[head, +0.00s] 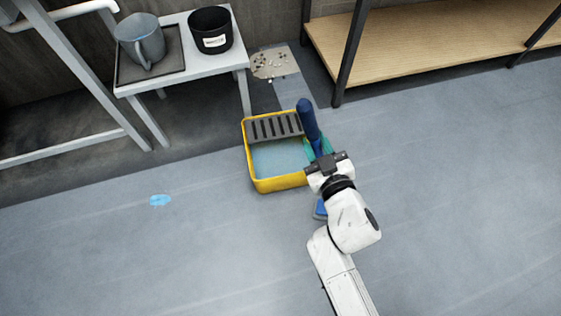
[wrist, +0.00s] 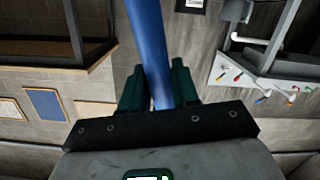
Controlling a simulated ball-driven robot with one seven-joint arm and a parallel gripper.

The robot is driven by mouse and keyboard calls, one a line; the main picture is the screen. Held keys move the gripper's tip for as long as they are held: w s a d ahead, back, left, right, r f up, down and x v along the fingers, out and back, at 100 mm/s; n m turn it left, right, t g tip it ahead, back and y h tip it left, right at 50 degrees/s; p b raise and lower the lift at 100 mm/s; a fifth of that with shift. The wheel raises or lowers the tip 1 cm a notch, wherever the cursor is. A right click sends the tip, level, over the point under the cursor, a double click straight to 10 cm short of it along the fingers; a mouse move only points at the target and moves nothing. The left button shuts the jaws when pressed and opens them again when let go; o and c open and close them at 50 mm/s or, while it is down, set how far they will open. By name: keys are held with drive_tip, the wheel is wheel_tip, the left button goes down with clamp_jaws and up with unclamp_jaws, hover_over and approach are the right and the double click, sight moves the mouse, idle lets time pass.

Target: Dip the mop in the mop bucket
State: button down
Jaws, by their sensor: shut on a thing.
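The yellow mop bucket (head: 283,185) stands on the floor near the middle of the head view. It has a dark slotted grate at its back and pale blue water in front. My gripper (head: 320,150) is just right of the bucket, shut on the blue handle of the mop (head: 307,117). In the wrist view the blue mop handle (wrist: 148,45) passes between the green fingers of my gripper (wrist: 158,85). A blue piece, seemingly the mop's lower end, shows below my wrist, right of the bucket and outside it. My arm hides most of it.
A small white table (head: 240,62) at the back left bears a dark tray (head: 125,72), a grey mug (head: 140,38) and a black pot (head: 211,32). A wooden shelf (head: 430,60) stands at the back right. A blue patch (head: 160,200) lies on the open floor.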

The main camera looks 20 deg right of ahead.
drive_tip(key=shift+d+p, duration=0.35)
drive_tip(key=shift+d, duration=0.25)
drive_tip(key=shift+a, duration=0.1)
drive_tip(key=shift+a+b, duration=0.25)
drive_tip(key=shift+b, duration=0.25)
drive_tip(key=shift+a+b, duration=0.3)
drive_tip(key=shift+a, duration=0.1)
drive_tip(key=shift+r, duration=0.1)
